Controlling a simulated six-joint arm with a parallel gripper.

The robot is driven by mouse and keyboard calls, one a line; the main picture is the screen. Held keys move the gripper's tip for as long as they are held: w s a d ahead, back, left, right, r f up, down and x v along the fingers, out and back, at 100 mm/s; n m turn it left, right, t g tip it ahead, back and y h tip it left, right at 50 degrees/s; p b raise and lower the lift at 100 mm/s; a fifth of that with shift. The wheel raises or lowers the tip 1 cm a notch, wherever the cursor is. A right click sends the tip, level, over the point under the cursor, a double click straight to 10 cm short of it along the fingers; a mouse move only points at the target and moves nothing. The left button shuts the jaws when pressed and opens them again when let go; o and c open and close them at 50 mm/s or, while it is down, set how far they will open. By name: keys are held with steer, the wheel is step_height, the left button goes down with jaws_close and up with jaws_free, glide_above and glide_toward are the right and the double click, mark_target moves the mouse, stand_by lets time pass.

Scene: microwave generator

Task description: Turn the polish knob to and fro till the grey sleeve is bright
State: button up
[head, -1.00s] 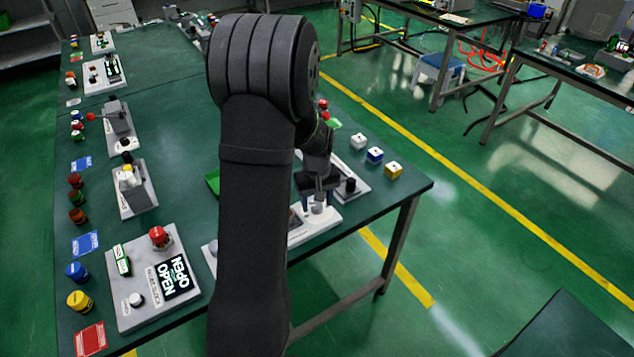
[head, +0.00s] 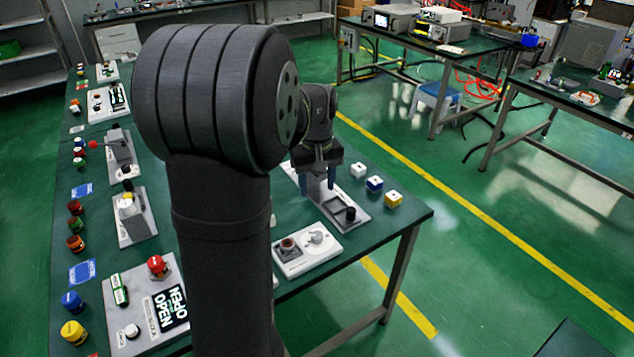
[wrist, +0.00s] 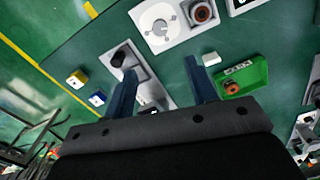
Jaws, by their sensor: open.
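A white panel (head: 322,254) near the front right edge of the green bench carries a round pale knob (head: 317,237). A dark round piece with a reddish middle (head: 288,244) sits left of the knob; I cannot tell whether it is the grey sleeve. In the wrist view the knob (wrist: 159,28) shows a small raised pointer, and the round piece (wrist: 203,12) is right of it. My gripper (head: 319,184) is open and empty, above and behind the panel. In the wrist view its fingers (wrist: 160,70) stand apart, clear of the knob.
A grey-based fixture with a black knob (head: 350,214) lies just behind the panel. White, blue and yellow blocks (head: 375,184) stand to its right. My arm hides part of the bench.

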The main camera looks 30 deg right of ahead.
mark_target(317, 234)
steer(key=shift+f, duration=0.1)
stand_by(0.4)
step_height(317, 234, down, 17)
steer(key=shift+f, duration=0.2)
stand_by(0.4)
steer(key=c, duration=1)
